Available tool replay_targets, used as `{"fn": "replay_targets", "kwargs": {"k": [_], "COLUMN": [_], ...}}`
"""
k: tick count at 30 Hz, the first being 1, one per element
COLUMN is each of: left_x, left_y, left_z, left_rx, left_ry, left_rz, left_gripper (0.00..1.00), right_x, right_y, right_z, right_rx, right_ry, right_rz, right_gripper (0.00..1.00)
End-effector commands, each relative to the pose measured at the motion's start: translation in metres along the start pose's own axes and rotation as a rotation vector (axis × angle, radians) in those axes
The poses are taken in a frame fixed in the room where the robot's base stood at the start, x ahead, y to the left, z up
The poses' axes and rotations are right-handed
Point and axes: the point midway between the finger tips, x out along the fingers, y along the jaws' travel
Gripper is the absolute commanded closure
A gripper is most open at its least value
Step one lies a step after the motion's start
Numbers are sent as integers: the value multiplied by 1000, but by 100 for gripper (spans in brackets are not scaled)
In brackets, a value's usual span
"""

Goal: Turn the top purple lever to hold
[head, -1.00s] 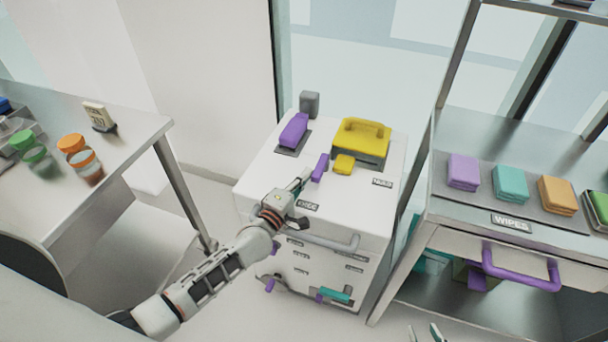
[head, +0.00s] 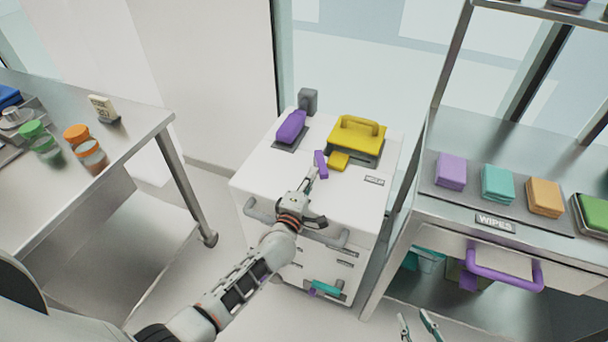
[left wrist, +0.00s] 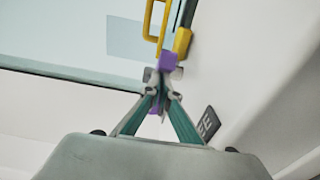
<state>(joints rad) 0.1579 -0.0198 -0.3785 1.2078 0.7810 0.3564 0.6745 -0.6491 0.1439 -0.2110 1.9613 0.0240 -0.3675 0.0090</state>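The top purple lever (head: 321,164) is on the white cart top (head: 350,204), slanting slightly toward the lower right. My left gripper (head: 312,179) reaches its near end. In the left wrist view the teal fingers of my left gripper (left wrist: 160,84) converge on the lever (left wrist: 168,62), with purple showing beyond and between them. They look closed on it. A dark label (head: 374,181), too small to read surely, lies right of the lever. Another label (left wrist: 208,124), partly hidden, ends in "EE". My right gripper (head: 418,326) is at the bottom edge, empty, fingers apart.
A yellow-handled block (head: 358,132) and a small yellow piece (head: 339,160) sit just beyond the lever. A purple block (head: 291,127) is behind left. A grey front handle (head: 328,240) lies under my left arm. A shelf rack (head: 432,205) stands close on the right.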

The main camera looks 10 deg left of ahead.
Motion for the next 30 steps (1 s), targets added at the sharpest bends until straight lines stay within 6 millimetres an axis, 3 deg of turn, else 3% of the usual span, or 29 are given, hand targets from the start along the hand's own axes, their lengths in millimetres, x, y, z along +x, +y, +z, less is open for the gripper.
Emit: {"fn": "replay_targets", "kwargs": {"k": [12,30], "left_x": [6,8], "left_y": [-1,0], "left_z": [24,28], "left_rx": [1,0], "left_ry": [-2,-2], "left_rz": [-2,-1], "left_gripper": [100,100], "right_x": [0,0], "right_y": [-3,-2], "right_z": [-2,-1], "right_rx": [7,5], "right_ry": [2,2], "right_rz": [-1,-1], "right_gripper": [69,69]}}
